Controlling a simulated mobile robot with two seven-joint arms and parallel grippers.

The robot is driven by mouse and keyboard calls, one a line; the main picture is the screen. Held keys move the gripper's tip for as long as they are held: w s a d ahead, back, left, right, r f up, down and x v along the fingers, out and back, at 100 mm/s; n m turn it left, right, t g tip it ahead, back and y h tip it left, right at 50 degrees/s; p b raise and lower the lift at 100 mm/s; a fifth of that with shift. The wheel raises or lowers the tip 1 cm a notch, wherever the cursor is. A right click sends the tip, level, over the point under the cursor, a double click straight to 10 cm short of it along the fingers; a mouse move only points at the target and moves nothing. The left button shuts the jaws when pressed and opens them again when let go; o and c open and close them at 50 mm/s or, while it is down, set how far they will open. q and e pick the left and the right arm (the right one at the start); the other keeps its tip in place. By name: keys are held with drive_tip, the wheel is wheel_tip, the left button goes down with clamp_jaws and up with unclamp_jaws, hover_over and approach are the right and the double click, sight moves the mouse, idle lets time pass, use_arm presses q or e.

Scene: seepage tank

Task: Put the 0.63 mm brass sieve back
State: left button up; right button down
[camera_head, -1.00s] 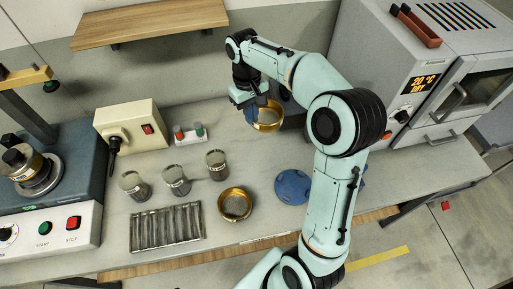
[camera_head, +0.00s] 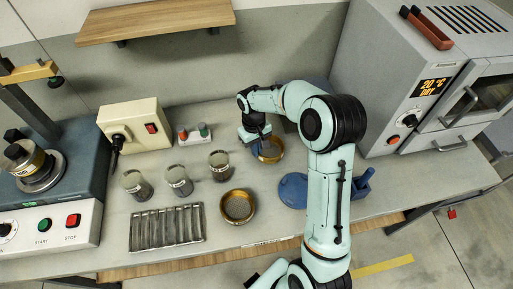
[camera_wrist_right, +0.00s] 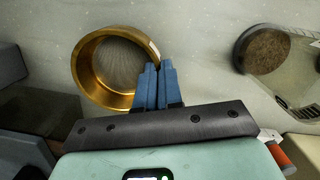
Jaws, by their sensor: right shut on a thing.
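A brass sieve (camera_head: 271,151) is at my right gripper (camera_head: 262,140), near the middle of the bench. In the right wrist view the sieve (camera_wrist_right: 84,78) shows its gold wall and grey mesh. The blue fingers of my right gripper (camera_wrist_right: 158,70) are shut on the near right part of its rim. I cannot tell whether its base touches the bench. A second brass sieve (camera_head: 237,206) sits on the bench nearer the front edge, to the left. No size marking is readable on either. My left gripper is not in view.
Several glass jars (camera_head: 179,181) stand left of the sieves, behind a ribbed metal tray (camera_head: 166,228). A blue disc (camera_head: 293,190) lies on the right. A grey oven (camera_head: 410,95) stands at the right and a machine (camera_head: 45,220) at the left. A wooden shelf (camera_head: 155,22) hangs behind.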

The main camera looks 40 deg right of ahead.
drive_tip(key=shift+f, duration=0.2)
drive_tip(key=c, duration=1.3)
unclamp_jaws()
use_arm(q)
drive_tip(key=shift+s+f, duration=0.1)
use_arm(e)
drive_tip(key=shift+r, duration=0.1)
drive_tip(key=shift+w+r, duration=0.1)
drive_tip(key=shift+r, duration=0.4)
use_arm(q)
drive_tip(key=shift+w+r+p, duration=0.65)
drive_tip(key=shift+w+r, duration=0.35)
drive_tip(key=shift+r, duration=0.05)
use_arm(e)
wheel_tip(320, 180, up, 11)
drive_tip(key=w, duration=0.1)
drive_tip(key=shift+w+d+r, duration=0.15)
